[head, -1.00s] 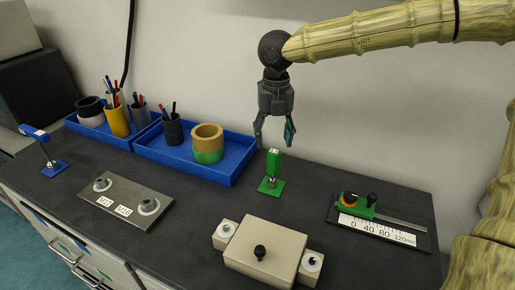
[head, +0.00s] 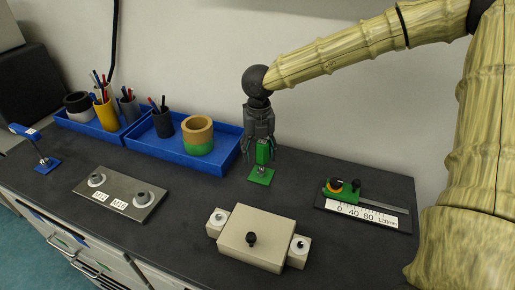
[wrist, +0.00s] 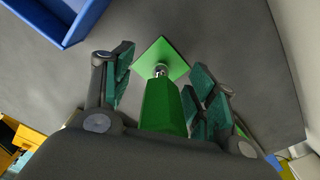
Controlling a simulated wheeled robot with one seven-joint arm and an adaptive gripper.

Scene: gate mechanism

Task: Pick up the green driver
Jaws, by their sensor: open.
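The green driver (head: 264,152) stands upright on its square green base (head: 261,176) on the dark worktop. My gripper (head: 260,158) is lowered over it from above, with the driver's handle between the fingers. In the wrist view, the green handle (wrist: 163,104) runs between the two open fingers, with the green base plate (wrist: 160,58) beyond it. The fingers' teal pads stand on either side of the handle, with a visible gap at the left. My gripper hides part of the handle's top in the head view.
A blue tray (head: 205,164) with a tape roll and pen cup stands just left of the driver. A beige box (head: 252,238) with a black knob is in front. A slider gauge (head: 368,208) lies to the right, and a metal plate (head: 120,195) to the left.

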